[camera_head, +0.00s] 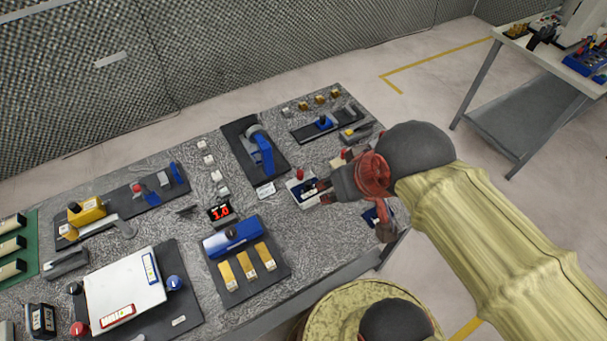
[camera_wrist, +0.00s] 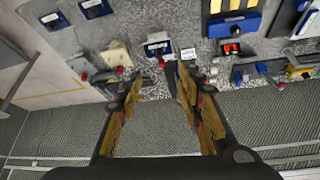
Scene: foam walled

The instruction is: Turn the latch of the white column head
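A small white unit with a blue face and a red knob (camera_head: 303,190) stands near the table's right end; it also shows in the wrist view (camera_wrist: 158,47). A cream-white unit with a red-tipped lever stands beside it in the wrist view (camera_wrist: 117,56). I cannot tell for certain which is the white column head, and no latch is clear. My gripper (camera_wrist: 159,74) is open, its fingers apart with nothing seen held. In the wrist view the white-and-blue unit's red knob appears between the fingertips; contact cannot be told. In the head view my gripper (camera_head: 322,190) partly hides this area.
A blue clamp on a black plate (camera_head: 262,150) stands left of my gripper. A red-digit display (camera_head: 219,212) and a blue unit with yellow bars (camera_head: 234,236) lie nearer. Blue-faced units (camera_wrist: 95,8) sit close by.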

